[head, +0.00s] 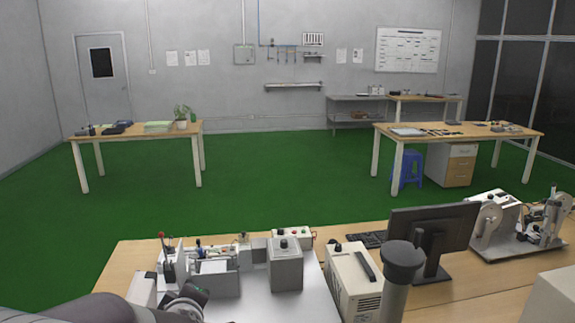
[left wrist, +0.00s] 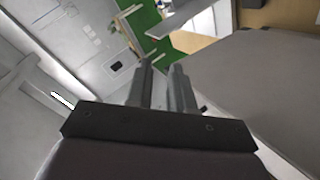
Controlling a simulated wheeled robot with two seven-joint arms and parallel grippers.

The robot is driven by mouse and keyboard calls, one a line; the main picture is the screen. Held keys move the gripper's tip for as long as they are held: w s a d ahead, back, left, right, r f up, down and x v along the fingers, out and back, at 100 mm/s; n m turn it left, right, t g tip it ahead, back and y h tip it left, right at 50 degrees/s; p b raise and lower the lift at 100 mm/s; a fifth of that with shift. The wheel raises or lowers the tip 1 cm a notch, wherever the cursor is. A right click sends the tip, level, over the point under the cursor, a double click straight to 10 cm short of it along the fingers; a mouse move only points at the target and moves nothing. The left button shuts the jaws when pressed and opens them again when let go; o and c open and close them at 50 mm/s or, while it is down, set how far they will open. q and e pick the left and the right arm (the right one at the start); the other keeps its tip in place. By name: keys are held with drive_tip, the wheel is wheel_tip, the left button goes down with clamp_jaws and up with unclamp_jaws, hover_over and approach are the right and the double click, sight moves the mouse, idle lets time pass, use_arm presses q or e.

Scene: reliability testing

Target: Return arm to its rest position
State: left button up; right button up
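My left arm (head: 90,309) enters the head view at the lower left corner, low over the front bench. Its gripper fingers cannot be made out there. In the left wrist view the left gripper (left wrist: 161,70) shows two grey fingers with a narrow gap between them. Nothing is seen held in that gap. The fingers point towards the room, with grey wall and green floor behind them. My right gripper is in neither view.
The front bench (head: 450,300) carries a grey test fixture (head: 285,268), a beige box device (head: 353,280), a monitor (head: 432,232), a keyboard (head: 368,239) and a reel machine (head: 520,228). Open green floor (head: 270,180) lies beyond, with a left table (head: 140,136) and a right table (head: 460,140).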

use_arm(q)
drive_tip(key=s+d+f+m+g+h+b, duration=0.1)
drive_tip(key=s+f+m+g, duration=0.4)
drive_tip(key=s, duration=0.5)
drive_tip(key=s+d+f+m+g+h+b, duration=0.1)
drive_tip(key=s+f+m+g+h, duration=0.1)
drive_tip(key=s+f+m+g, duration=0.3)
drive_tip(key=s+f+m, duration=0.4)
drive_tip(key=s, duration=0.1)
drive_tip(key=shift+s+d+g, duration=0.2)
drive_tip(key=shift+d+g, duration=0.05)
drive_tip(key=shift+g, duration=0.05)
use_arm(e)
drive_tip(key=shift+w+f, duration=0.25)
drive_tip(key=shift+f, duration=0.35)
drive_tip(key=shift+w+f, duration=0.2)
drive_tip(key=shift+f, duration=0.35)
use_arm(q)
drive_tip(key=shift+s+f, duration=0.1)
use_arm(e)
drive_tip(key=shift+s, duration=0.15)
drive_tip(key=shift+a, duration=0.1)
